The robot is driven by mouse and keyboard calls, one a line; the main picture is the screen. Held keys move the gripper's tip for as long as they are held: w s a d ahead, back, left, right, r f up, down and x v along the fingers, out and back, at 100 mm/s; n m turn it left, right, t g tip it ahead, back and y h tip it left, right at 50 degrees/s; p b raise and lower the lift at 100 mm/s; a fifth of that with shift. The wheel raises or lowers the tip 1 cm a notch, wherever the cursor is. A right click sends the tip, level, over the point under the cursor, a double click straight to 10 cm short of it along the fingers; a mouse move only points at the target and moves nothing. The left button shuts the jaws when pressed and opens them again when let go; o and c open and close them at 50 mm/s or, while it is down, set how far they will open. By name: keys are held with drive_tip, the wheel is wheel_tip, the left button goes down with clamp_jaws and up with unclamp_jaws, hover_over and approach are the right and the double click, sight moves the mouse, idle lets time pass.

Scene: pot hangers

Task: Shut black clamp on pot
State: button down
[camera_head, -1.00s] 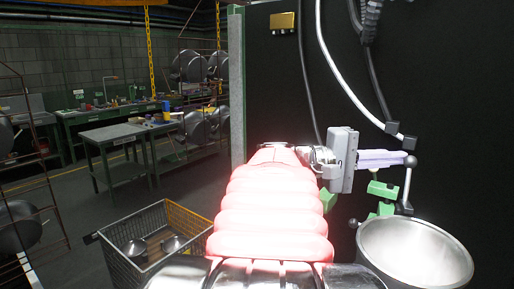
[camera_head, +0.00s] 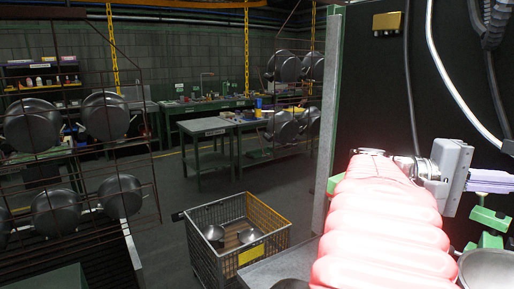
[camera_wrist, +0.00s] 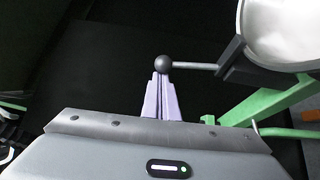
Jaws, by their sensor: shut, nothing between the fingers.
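The metal pot (camera_wrist: 285,30) shows at the upper right of the wrist view, and only its rim and inside (camera_head: 488,268) show at the right edge of the head view. The black clamp (camera_wrist: 236,62) sits at the pot's side, with a metal rod ending in a dark ball (camera_wrist: 163,64). My gripper (camera_wrist: 160,84) has its two purple fingers together with nothing between them. Their tips are right at the ball; I cannot tell if they touch it. In the head view my gripper (camera_head: 490,180) is cut by the right edge, and the clamp is out of view.
Green supports (camera_wrist: 228,110) stand beside the pot. A wire basket cart (camera_head: 235,235) holding pots stands left of my arm. Racks with hanging pots (camera_head: 105,115) are at the left, and work tables (camera_head: 215,125) stand behind. Open floor lies between.

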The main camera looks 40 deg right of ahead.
drive_tip(key=w+a, duration=0.1)
drive_tip(key=w, duration=0.8)
drive_tip(key=shift+w+a+f, duration=0.15)
drive_tip(key=shift+w+a, duration=0.05)
drive_tip(key=shift+a, duration=0.05)
idle(0.3)
idle(0.5)
